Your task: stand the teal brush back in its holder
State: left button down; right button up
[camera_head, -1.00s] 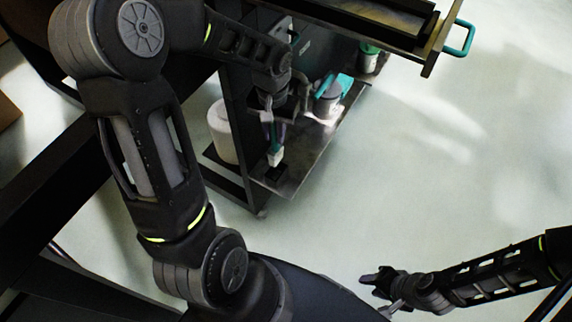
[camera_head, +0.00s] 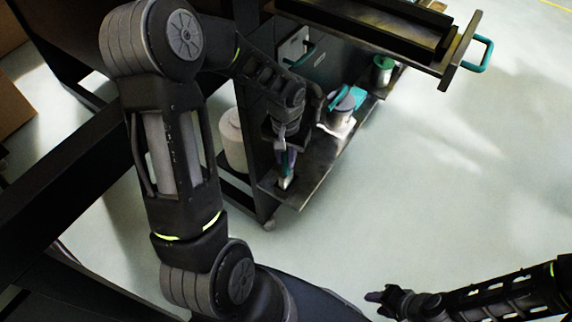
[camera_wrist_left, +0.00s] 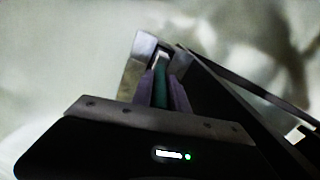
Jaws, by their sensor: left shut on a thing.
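The teal brush shows its handle (camera_wrist_left: 160,88) between the fingers of my left gripper (camera_wrist_left: 166,92) in the left wrist view. In the head view, my left gripper (camera_head: 287,165) is shut on the brush above the cart's lower shelf. The pale brush head (camera_head: 285,183) points down.
The cart's lower shelf (camera_head: 318,172) carries a grey container with a teal part (camera_head: 342,108) and a smaller teal-banded cup (camera_head: 382,70). A white roll (camera_head: 232,140) stands left of the shelf. The upper tray (camera_head: 448,65) overhangs behind. The floor at right is clear.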

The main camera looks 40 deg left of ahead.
aim_at(286, 164)
pick_arm(q)
jog(key=shift+f, duration=0.1)
jog(key=shift+f+b, duration=0.35)
jog(key=shift+f, duration=1.45)
jog(key=shift+f, duration=0.15)
jog(key=c, duration=1.3)
grip_release()
jog(key=shift+r, duration=0.35)
notch_tip(286, 164, up, 12)
jog(key=shift+f+p, duration=0.1)
jog(key=shift+p, duration=1)
